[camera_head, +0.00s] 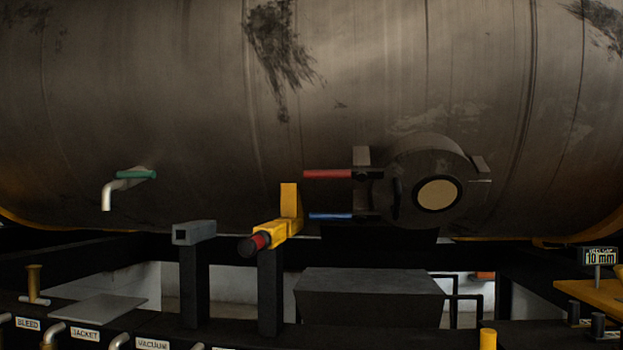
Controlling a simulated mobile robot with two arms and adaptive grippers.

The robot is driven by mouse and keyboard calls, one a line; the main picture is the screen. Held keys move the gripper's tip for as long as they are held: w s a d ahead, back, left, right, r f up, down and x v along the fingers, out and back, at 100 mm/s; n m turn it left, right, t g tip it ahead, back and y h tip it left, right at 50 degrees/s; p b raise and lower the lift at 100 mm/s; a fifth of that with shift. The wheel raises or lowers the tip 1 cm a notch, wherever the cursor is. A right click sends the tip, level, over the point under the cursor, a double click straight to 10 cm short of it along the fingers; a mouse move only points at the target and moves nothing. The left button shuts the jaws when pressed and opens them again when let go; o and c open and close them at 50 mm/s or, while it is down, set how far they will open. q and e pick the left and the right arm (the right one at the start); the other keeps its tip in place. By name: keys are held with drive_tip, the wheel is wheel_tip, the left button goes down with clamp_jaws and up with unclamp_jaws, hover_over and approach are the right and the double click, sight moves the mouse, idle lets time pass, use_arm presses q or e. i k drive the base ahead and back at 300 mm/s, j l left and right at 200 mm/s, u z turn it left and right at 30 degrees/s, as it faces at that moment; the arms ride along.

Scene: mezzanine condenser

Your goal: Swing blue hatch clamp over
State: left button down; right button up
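The blue hatch clamp (330,216) is a thin blue handle. It sticks out level to the left from the lower lug at the left side of the round hatch (408,200). A red clamp handle (328,174) lies level above it, reaching left from the upper lug (361,157). The hatch is on the big grey tank and has a round pale disc (437,194) with a dark rim on its face. The blue handle's right end meets the dark lower lug, where detail is hard to make out. Neither of my grippers shows in the head view.
A yellow bracket with a red-ringed black end (272,235) stands on a dark post just left of the blue handle. A grey square tube (194,233) tops another post. A green-handled tap (136,175) is further left. A dark box (370,285) sits below the hatch.

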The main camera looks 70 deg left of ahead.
sight(361, 218)
drive_tip(key=l+u, duration=0.1)
drive_tip(key=u, duration=2)
